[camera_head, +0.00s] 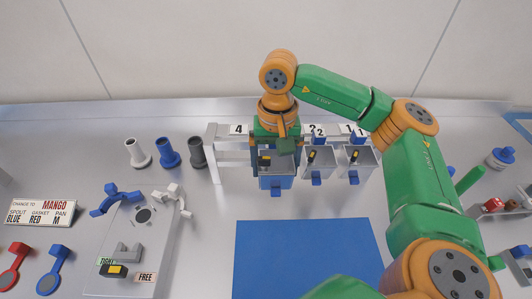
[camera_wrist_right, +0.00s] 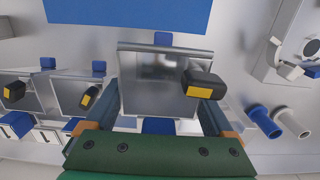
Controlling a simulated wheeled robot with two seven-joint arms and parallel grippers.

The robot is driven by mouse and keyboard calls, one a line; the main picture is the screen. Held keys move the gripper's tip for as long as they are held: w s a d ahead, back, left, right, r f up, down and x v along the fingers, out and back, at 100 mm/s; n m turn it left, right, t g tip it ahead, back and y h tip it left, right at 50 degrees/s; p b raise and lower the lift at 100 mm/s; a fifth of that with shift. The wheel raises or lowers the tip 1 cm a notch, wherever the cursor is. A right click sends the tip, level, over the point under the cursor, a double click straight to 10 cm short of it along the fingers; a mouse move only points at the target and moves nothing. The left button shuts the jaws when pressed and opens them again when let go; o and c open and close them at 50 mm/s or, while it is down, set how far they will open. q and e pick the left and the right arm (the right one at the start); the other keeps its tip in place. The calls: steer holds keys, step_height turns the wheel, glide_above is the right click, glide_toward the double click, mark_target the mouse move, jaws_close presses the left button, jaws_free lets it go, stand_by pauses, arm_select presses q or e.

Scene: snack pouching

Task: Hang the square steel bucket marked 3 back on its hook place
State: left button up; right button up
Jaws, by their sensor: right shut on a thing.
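My right gripper (camera_head: 277,158) reaches down to the rack (camera_head: 213,160) from above, between its 4 and 2 labels. It is shut on a square steel bucket (camera_head: 276,182), with a finger along either side in the right wrist view (camera_wrist_right: 162,100). The bucket (camera_wrist_right: 150,85) has blue tabs and a black and yellow piece at its top. It looks upright, at the rack's front. No number shows on it, and the gripper covers the rack there. I cannot tell whether it hangs on a hook or is clear of it. My left gripper is not in view.
Two smaller-looking steel buckets (camera_head: 319,160) (camera_head: 355,160) hang close on the right, at labels 2 and 1. White, blue and grey spouts (camera_head: 168,153) stand left of the rack. A grey fixture (camera_head: 150,245) is front left. A blue mat (camera_head: 305,255) lies clear in front.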

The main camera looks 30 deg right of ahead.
mark_target(277, 159)
steer(key=s, duration=0.1)
steer(key=s+r, duration=0.1)
steer(key=shift+s+d, duration=0.1)
steer(key=shift+s, duration=0.2)
steer(key=w, duration=0.1)
steer(key=w+f, duration=0.1)
steer(key=w+d, duration=0.1)
steer(key=shift+w+f, duration=0.1)
steer(key=shift+f, duration=0.05)
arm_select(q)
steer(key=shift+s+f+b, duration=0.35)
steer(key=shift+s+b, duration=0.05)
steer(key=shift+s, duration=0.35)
arm_select(e)
steer(key=shift+w+d+f, duration=0.65)
steer(key=shift+w+f, duration=0.3)
steer(key=shift+w+d+f, duration=0.65)
steer(key=shift+w+f, duration=0.25)
steer(key=shift+f, duration=0.05)
